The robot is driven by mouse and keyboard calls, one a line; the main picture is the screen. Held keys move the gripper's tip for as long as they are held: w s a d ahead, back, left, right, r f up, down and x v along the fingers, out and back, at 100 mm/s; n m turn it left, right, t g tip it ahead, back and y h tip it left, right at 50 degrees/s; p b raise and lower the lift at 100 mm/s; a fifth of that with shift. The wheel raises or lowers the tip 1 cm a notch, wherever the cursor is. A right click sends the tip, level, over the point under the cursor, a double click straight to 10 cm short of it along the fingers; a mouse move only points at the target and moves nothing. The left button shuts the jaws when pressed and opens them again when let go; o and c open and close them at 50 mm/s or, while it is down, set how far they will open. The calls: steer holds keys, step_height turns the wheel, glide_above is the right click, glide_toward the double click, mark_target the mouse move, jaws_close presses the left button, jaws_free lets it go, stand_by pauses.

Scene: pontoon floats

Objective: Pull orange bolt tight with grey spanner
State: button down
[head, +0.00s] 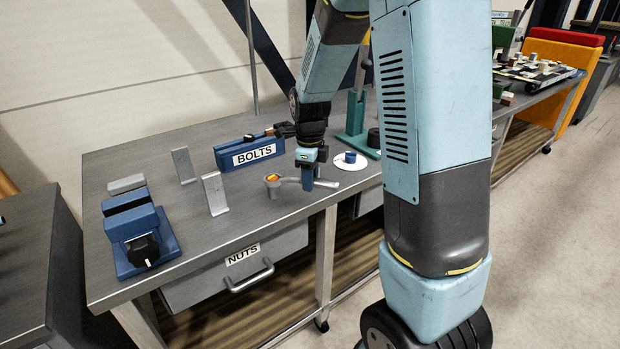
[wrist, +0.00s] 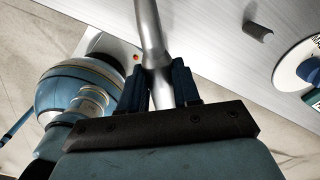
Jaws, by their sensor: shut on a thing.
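The grey spanner (head: 328,184) lies level just above the bench near its front edge. Its ring end is at the left, and the orange bolt (head: 272,177) shows inside that ring; how it seats is too small to tell. My gripper (head: 308,182) points down from above and is shut on the spanner's handle, to the right of the bolt. In the wrist view the blue fingers of my gripper (wrist: 160,82) stand on both sides of the grey spanner handle (wrist: 148,30). The orange bolt cannot be made out clearly there.
Left of the spanner stand grey angled plates (head: 214,193) and a blue vise (head: 138,232). A blue BOLTS holder (head: 250,155) is behind. A white disc with a blue piece (head: 350,160) and a green stand (head: 354,125) are at the right. A NUTS drawer (head: 236,270) is below.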

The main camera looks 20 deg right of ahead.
steer(key=shift+s+a+m, duration=0.5)
steer(key=shift+s+m, duration=0.1)
steer(key=shift+m, duration=0.2)
stand_by(0.4)
steer(key=shift+s+a+m, duration=0.15)
steer(key=shift+m, duration=0.15)
steer(key=shift+s+a, duration=0.15)
steer(key=shift+s+a+m, duration=0.15)
steer(key=shift+a+m, duration=0.05)
steer(key=shift+m, duration=0.2)
steer(key=shift+s+a+m, duration=0.4)
steer(key=shift+a+m, duration=0.2)
steer(key=shift+m, duration=0.2)
stand_by(1.0)
steer(key=shift+w+d+n, duration=0.3)
steer(key=shift+d+n, duration=0.15)
steer(key=shift+n, duration=0.15)
